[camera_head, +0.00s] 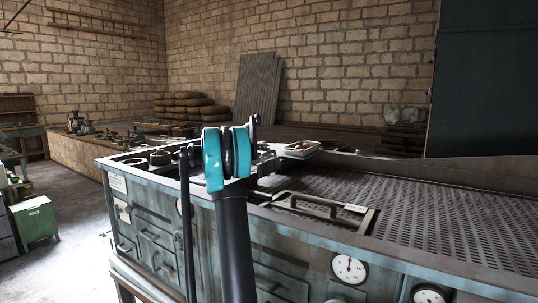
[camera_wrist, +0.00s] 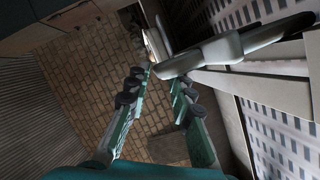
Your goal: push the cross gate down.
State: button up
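On the bench top in the head view lies a framed panel with a dark raised bar handle (camera_head: 305,206) and a small white label (camera_head: 355,208); I cannot read the label, so I cannot tell whether this is the cross gate. In the wrist view a pale grey bar with a rounded end (camera_wrist: 228,47) crosses at the upper right, close beyond the right finger.
The blue-grey bench has a wide perforated top (camera_head: 450,220), round dials (camera_head: 349,268) and drawers on its front. A small tray (camera_head: 301,149) stands at its back edge. A green box (camera_head: 36,218) stands on the floor at left. Floor is clear between.

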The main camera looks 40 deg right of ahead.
aim_at(269, 153)
jog(key=shift+x, duration=1.9)
jog(key=shift+c, duration=0.5)
grip_shut()
